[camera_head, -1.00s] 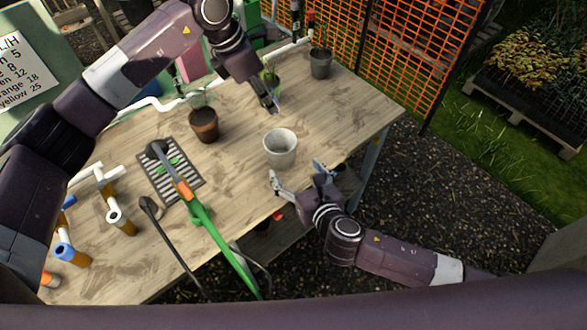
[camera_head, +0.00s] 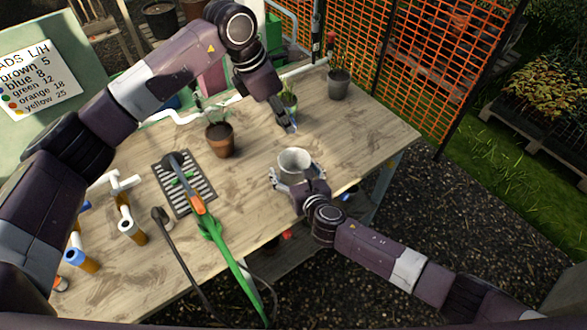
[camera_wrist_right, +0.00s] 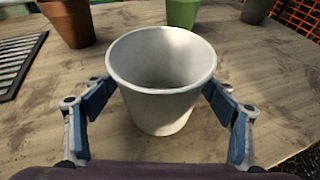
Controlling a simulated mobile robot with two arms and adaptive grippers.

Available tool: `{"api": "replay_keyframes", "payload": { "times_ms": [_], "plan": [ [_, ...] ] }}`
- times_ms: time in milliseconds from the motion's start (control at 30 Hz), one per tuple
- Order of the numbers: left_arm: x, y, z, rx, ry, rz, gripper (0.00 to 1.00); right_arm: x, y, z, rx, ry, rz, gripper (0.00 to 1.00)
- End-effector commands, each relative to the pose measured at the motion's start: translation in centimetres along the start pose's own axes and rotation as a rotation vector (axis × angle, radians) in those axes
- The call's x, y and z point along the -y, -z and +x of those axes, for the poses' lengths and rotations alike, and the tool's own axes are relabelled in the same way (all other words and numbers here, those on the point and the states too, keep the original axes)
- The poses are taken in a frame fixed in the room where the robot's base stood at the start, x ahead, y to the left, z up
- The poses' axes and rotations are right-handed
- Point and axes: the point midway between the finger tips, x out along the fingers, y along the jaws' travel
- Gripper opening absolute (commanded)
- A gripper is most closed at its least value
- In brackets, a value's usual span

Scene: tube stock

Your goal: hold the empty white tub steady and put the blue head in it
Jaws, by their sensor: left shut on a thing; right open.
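The white tub (camera_head: 294,162) stands upright on the wooden table, near its front edge. In the right wrist view the tub (camera_wrist_right: 160,95) looks empty. My right gripper (camera_head: 293,182) is open, with one finger on each side of the tub; its fingers (camera_wrist_right: 160,105) also show in the right wrist view, close to the wall. I cannot tell whether they touch it. My left gripper (camera_head: 286,123) is shut on a small bluish thing at its tips, which I take for the blue head (camera_head: 292,128). It is behind the tub, a little above the table, and mostly hidden by the fingers.
A terracotta pot (camera_head: 221,145), a green pot (camera_head: 288,103) and a grey pot (camera_head: 339,84) stand at the back. A black grate (camera_head: 172,189) and a green-handled tool (camera_head: 217,240) lie left of the tub. Tube holders (camera_head: 128,226) stand farther left. The table right of the tub is clear.

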Motion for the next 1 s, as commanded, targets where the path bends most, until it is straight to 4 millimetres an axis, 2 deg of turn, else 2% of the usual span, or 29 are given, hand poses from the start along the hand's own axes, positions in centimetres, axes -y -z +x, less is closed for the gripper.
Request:
{"api": "replay_keyframes", "payload": {
  "times_ms": [267,700,1000],
  "plan": [
    [0.0,0.0,0.0,0.0,0.0,0.0,0.07,0.0,0.0,0.1,0.0,0.0,0.0,0.78],
    [0.0,0.0,0.0,0.0,0.0,0.0,0.07,0.0,0.1,0.1,-0.001,0.0,0.0,0.32],
    [0.0,0.5,1.3,-0.001,0.002,-0.001,0.07,0.0,0.1,0.1,-0.001,0.0,0.0,0.32]
  ]
}}
